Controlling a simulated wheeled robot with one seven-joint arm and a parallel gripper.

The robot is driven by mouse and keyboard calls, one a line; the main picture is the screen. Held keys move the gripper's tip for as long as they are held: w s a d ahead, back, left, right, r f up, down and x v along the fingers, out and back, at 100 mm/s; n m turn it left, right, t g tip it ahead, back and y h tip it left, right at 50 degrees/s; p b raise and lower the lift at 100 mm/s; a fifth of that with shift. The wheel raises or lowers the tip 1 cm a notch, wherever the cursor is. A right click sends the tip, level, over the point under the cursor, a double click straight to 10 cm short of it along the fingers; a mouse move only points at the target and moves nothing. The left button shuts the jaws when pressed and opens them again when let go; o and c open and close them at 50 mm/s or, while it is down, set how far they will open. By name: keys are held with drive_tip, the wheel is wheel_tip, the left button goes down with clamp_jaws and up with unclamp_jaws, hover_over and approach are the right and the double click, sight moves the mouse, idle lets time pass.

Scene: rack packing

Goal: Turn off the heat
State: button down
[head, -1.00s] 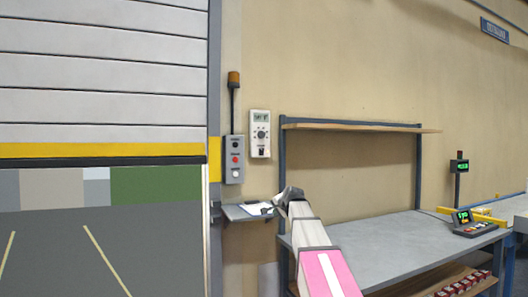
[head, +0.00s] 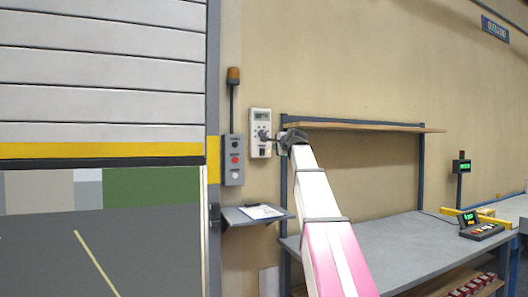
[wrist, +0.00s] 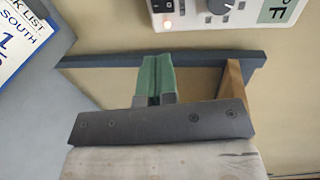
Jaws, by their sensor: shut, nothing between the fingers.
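The white wall control panel (head: 253,120) hangs beside the door frame, with a small display (head: 262,116), a round dial and a dark switch (head: 263,152) low on it.
A grey button box (head: 233,160) with an amber beacon (head: 233,75) is left of the panel. A small shelf (head: 236,217) with a clipboard (head: 261,212) is below. A workbench (head: 385,240) with an upper shelf (head: 360,126) stands right.

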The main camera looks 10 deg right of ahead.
sight(263, 150)
drive_tip(key=shift+w, duration=0.15)
drive_tip(key=x, duration=0.8)
drive_tip(key=r+x, duration=0.1)
drive_tip(key=x, duration=0.4)
drive_tip(key=shift+w, duration=0.2)
drive_tip(key=shift+w+a, duration=0.15)
drive_tip(key=shift+w, duration=0.05)
drive_tip(key=shift+w+a+r, duration=0.1)
drive_tip(key=shift+w+r, duration=0.05)
drive_tip(key=shift+w, duration=0.15)
drive_tip(key=shift+s, duration=0.5)
drive_tip(key=r+v, duration=0.2)
drive_tip(key=v, duration=1)
drive_tip(key=shift+d, duration=0.2)
